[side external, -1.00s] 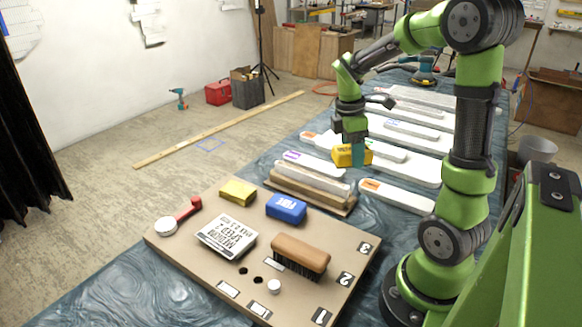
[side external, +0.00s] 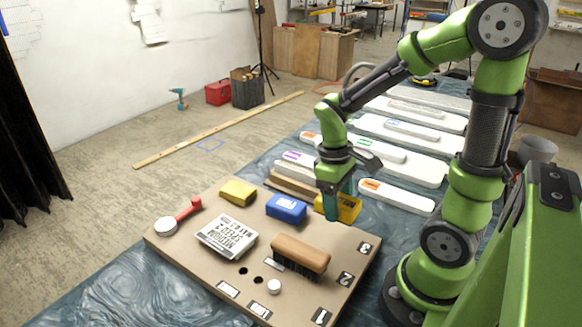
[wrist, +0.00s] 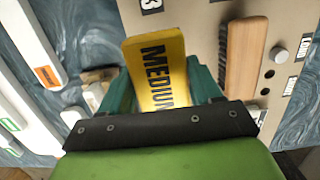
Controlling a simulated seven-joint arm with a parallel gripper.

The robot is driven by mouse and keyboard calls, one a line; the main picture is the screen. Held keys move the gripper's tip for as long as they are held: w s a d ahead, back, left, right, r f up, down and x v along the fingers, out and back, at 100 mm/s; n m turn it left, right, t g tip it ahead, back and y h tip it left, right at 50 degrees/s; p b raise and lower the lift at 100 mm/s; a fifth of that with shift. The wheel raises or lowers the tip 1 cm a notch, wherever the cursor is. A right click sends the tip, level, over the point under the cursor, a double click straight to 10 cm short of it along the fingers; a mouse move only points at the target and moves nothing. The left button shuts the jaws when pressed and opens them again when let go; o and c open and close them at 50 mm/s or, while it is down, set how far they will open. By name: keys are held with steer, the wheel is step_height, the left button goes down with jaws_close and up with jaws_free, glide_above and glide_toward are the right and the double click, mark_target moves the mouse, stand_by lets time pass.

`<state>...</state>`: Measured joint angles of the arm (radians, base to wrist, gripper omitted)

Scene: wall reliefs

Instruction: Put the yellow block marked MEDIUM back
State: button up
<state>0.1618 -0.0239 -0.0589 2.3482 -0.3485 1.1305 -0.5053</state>
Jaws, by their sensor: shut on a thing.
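The yellow block marked MEDIUM (wrist: 158,72) is between the fingers of my gripper (wrist: 160,92), its lettering facing the wrist camera. In the side view the same yellow block (side external: 348,207) is partly hidden behind my gripper (side external: 338,203), which is shut on it. The block is held at the far right corner of the brown board (side external: 350,237), beside the blue block (side external: 286,208). I cannot tell whether it touches the board. Another yellow block (side external: 238,192) lies at the board's far left edge.
A wooden brush (side external: 300,254), a printed card (side external: 227,236) and a red-handled tool (side external: 178,218) lie on the board. White strips with coloured labels (side external: 397,195) lie on the blue cloth beyond. The board's holes (side external: 250,275) are near its front.

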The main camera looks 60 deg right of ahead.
mark_target(337, 237)
steer(key=shift+f, duration=3.5)
steer(key=shift+f, duration=0.2)
steer(key=o, duration=1)
steer(key=shift+r, duration=0.15)
steer(key=r, duration=0.4)
steer(key=w+r, duration=0.1)
steer(key=r, duration=0.6)
steer(key=shift+w+r, duration=0.4)
steer(key=a+r+m+t, duration=0.1)
steer(key=a+r+t, duration=0.2)
steer(key=a+r+m+t+y, duration=0.1)
steer(key=a+r+t, duration=0.2)
steer(key=s+a+r+m+t+y, duration=0.1)
steer(key=a+r+m+t, duration=0.1)
steer(key=a+r+t, duration=0.1)
